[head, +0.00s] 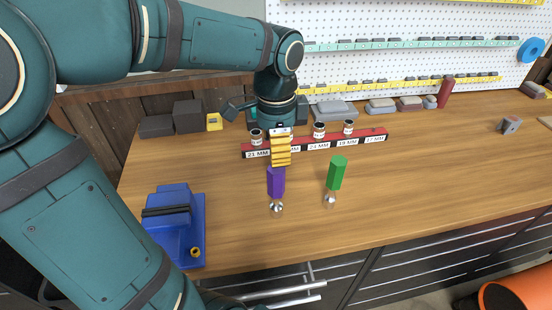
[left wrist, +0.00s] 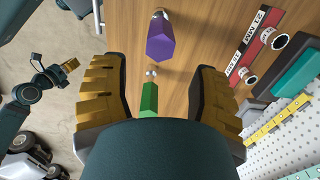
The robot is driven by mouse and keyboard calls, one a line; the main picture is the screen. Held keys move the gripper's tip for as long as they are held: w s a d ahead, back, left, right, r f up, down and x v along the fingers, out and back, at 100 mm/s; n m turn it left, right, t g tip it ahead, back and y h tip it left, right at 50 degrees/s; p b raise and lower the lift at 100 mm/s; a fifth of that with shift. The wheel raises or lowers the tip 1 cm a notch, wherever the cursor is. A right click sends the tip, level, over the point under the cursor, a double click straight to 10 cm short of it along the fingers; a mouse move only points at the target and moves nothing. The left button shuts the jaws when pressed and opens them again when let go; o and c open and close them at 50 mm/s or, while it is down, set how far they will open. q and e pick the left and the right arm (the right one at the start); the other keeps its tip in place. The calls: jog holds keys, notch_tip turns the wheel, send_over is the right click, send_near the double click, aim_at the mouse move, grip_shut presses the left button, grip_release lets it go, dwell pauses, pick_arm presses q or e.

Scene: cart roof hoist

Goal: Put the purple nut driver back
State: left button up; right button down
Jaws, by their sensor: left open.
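The purple nut driver (head: 276,182) is on the wooden bench, its silver end toward the front edge; it also shows in the left wrist view (left wrist: 160,42). The green nut driver (head: 337,173) is to its right. In the left wrist view, the green one (left wrist: 149,98) shows between my fingers, partly hidden. My left gripper (head: 281,160) overlaps the purple handle's top end in the head view; it is open, nothing visibly gripped. A red rack (head: 375,137) with labels 21 MM, 24 MM, 19 MM and 27 MM lies behind; my gripper hides one label. My right gripper (left wrist: 70,64) is small, its jaws unclear.
A blue vise (head: 175,222) stands at the front left of the bench. Small jars or cups (head: 319,129) stand at the rack. Dark boxes and grey blocks line the back below a white pegboard (head: 400,60).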

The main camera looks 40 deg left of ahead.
pick_arm(q)
jog(key=shift+r, duration=1.1)
